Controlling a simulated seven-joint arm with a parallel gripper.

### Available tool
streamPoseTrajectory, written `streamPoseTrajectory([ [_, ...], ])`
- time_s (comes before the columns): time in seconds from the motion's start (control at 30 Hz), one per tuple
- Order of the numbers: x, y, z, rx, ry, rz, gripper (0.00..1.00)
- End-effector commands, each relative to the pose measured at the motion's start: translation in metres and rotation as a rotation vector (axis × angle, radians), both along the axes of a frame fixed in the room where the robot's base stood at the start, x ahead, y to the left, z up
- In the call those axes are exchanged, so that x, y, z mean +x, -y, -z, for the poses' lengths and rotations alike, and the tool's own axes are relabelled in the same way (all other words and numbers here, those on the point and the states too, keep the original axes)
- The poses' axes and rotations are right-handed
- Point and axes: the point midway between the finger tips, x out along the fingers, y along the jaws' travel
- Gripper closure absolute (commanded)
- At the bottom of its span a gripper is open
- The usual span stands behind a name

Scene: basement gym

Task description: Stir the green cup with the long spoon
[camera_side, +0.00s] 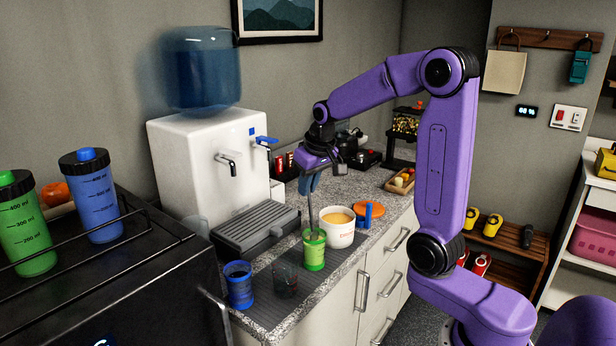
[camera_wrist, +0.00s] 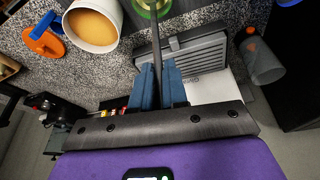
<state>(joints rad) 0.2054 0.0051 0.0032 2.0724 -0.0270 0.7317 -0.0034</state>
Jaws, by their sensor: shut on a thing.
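The green cup (camera_side: 314,252) stands upright on the dark mat at the front of the counter. My gripper (camera_side: 309,184) is above it, pointing down, shut on the long spoon (camera_side: 309,212). The spoon's thin shaft runs down into the green cup, and its lower end is hidden inside. In the wrist view my gripper (camera_wrist: 160,84) has its blue fingers closed around the spoon shaft (camera_wrist: 156,40), which leads to the green cup's rim (camera_wrist: 150,8) at the top edge.
A white tub (camera_side: 338,233) with orange contents stands close beside the green cup. A blue cup (camera_side: 239,287) and a dark clear cup (camera_side: 285,282) are to the left. The water dispenser (camera_side: 205,170) and its grey drip tray (camera_side: 254,230) are behind. An orange lid (camera_side: 369,209) lies to the right.

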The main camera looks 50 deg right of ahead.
Motion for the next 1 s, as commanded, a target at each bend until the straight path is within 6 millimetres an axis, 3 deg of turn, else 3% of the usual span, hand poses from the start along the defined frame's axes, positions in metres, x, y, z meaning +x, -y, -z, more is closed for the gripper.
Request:
streamPoseTrajectory([
  [0.6, 0.000, 0.000, 0.041, 0.000, -0.002, 0.000, 1.00],
  [1.0, 0.000, 0.000, 0.051, 0.000, 0.001, 0.000, 1.00],
])
